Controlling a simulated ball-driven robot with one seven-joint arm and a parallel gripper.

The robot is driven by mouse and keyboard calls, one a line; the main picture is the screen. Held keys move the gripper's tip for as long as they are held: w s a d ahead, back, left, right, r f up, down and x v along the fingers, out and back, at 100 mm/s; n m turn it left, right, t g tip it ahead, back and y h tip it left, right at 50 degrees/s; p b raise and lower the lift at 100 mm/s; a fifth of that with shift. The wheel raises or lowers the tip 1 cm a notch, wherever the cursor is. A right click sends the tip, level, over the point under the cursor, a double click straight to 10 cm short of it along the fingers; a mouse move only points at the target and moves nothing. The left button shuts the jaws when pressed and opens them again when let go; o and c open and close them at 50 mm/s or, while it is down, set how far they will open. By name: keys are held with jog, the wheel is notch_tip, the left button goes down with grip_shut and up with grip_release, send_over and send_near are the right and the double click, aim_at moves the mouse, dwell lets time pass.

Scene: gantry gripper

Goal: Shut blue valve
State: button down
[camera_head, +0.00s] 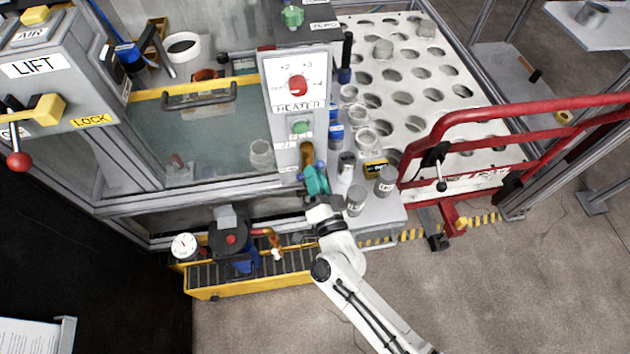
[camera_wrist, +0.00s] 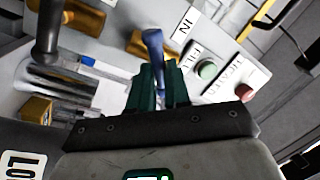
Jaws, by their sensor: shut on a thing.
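The blue valve has a blue lever handle (camera_wrist: 153,42) on a brass body (camera_wrist: 137,44), beside the IN label in the wrist view. My gripper (camera_wrist: 159,82) has green fingers, and they are shut on the blue handle from either side. The handle's outer end sticks out past the fingertips, and its lower part is hidden between them. In the head view my gripper (camera_head: 316,181) is at the foot of the heater panel. Small blue bits show beside the fingers there, and the brass (camera_head: 306,153) shows just above them.
The heater panel (camera_head: 275,72) with its red knob (camera_head: 298,86) and green button (camera_head: 301,128) stands right above my gripper. Several grey cylinders (camera_head: 356,200) stand close on the right. A red railing (camera_head: 437,128) is further right. A yellow-edged base with a gauge (camera_head: 184,246) lies lower left.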

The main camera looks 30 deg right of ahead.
jog(key=m+h+b, duration=0.1)
jog(key=m, duration=0.2)
jog(key=m+h+b, duration=0.1)
jog(key=m, duration=0.2)
jog(key=m+b, duration=0.1)
jog(key=m, duration=0.2)
jog(key=shift+f+m+h+b, duration=0.3)
jog(key=shift+f+h+b, duration=0.05)
jog(key=shift+h, duration=0.05)
jog(key=shift+a+m, duration=0.1)
jog(key=shift+m, duration=0.2)
jog(key=c, duration=1.1)
grip_release()
jog(key=shift+r, duration=0.1)
jog(key=b+v, duration=0.1)
jog(key=v, duration=1)
jog(key=shift+b, duration=0.35)
jog(key=shift+w, duration=0.15)
